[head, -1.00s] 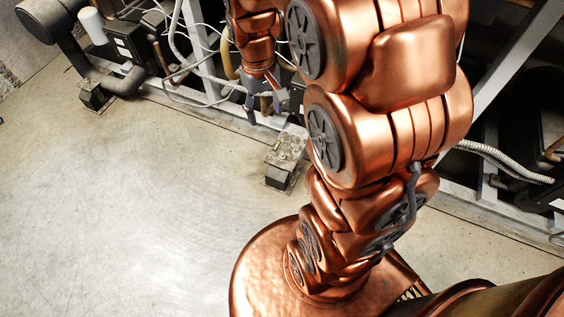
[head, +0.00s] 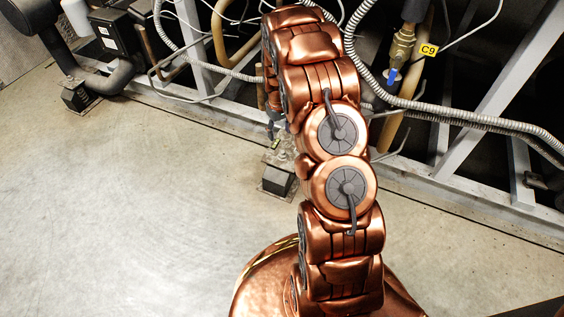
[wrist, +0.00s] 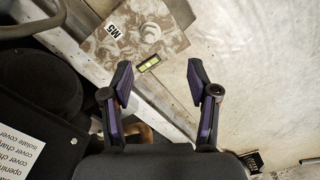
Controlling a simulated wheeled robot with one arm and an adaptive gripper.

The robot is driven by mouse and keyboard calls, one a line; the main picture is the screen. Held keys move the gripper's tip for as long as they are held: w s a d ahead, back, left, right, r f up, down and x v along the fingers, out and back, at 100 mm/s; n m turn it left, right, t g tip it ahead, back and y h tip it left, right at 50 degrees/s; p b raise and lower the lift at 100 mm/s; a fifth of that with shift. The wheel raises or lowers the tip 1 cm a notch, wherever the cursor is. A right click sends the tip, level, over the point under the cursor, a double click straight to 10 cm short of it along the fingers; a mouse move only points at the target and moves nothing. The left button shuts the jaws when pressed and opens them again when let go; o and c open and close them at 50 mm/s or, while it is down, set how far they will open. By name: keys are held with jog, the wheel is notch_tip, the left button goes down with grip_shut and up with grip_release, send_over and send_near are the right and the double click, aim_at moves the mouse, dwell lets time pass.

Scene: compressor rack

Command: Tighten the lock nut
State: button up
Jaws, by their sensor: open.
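A mottled metal plate labelled M5 (wrist: 178,45) shows at the top of the wrist view. A small round pale fitting (wrist: 150,32) sits on it, and a yellow-green spirit level (wrist: 148,65) lies at its edge. I cannot tell whether the round fitting is the lock nut. My gripper (wrist: 161,82) is open and empty, its fingertips just below the level in the picture and apart from it. In the head view the plate stands over a dark block foot (head: 277,181), partly hidden by my arm, which also hides most of my gripper.
A metal frame rail (head: 225,124) runs along the floor behind the foot. The concrete floor (head: 120,200) at left is clear.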

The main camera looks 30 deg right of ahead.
jog(key=b, duration=0.2)
send_over(282, 152)
notch_tip(282, 152, down, 7)
jog(key=shift+d+r, duration=0.1)
jog(key=shift+d, duration=0.05)
notch_tip(282, 152, down, 8)
jog(key=b, duration=0.3)
jog(key=shift+r, duration=0.2)
jog(key=shift+c, duration=0.3)
jog(key=c, duration=1)
jog(key=shift+a, duration=0.2)
grip_shut()
jog(key=shift+d, duration=0.1)
